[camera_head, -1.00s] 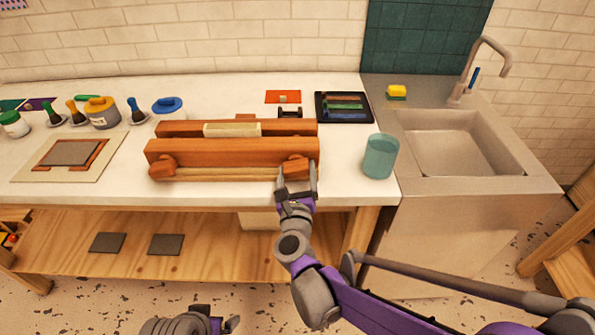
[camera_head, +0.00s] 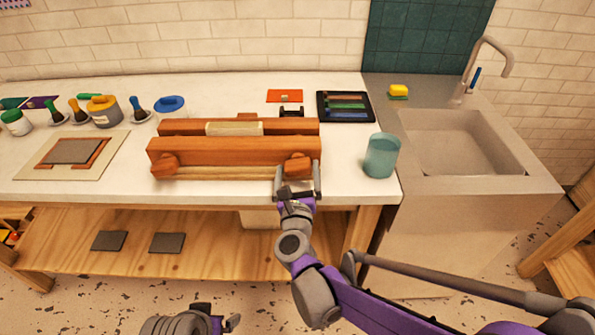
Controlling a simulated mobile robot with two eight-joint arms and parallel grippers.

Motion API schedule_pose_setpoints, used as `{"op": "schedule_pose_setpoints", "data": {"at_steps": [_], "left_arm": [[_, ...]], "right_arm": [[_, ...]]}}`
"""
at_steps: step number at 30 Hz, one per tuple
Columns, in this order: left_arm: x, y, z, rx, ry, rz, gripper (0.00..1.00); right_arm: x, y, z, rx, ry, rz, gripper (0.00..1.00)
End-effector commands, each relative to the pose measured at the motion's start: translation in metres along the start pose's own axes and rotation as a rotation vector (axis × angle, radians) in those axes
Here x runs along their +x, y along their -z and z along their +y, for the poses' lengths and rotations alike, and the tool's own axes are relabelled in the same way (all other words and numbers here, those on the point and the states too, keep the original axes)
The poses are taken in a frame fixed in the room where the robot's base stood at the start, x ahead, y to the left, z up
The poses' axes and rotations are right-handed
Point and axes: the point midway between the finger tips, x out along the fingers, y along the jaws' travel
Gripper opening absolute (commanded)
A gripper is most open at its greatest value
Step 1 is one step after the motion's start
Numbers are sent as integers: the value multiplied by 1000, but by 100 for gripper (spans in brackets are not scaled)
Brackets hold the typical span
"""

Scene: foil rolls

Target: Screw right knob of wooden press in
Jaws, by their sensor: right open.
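The wooden press (camera_head: 234,151) lies on the white worktop, with a pale block (camera_head: 234,128) between its two beams. Its left knob (camera_head: 164,167) and right knob (camera_head: 299,165) stand on the front face. My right gripper (camera_head: 298,180) is open just in front of the right knob, with its fingers apart on either side below it. I cannot tell whether the fingers touch the knob. My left gripper (camera_head: 222,322) is low at the bottom edge, away from the bench, and mostly out of the picture.
A teal glass (camera_head: 381,156) stands right of the press, close to my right gripper. A black tray (camera_head: 345,106) and a red card (camera_head: 284,96) lie behind. Jars and brushes stand at left beside a board (camera_head: 30,168). A sink (camera_head: 460,143) is at right.

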Motion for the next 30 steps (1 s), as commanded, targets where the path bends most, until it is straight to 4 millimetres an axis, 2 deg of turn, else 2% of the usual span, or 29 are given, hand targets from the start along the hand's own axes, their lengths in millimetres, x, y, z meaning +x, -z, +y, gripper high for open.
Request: {"op": "schedule_pose_setpoints", "data": {"at_steps": [5,12,18,23,30], "left_arm": [[0,0,0,0,0,0,100],[1,-1,0,0,0,0,100],[1,-1,0,0,0,0,100],[1,-1,0,0,0,0,100],[1,-1,0,0,0,0,100]], "right_arm": [[-16,0,0,1,-1,-1,100],[-66,-1,1,1,-3,-1,100],[-98,-1,2,1,-4,-1,100],[-108,-1,1,0,-3,-1,100],[-110,0,1,0,-2,-1,100]]}}
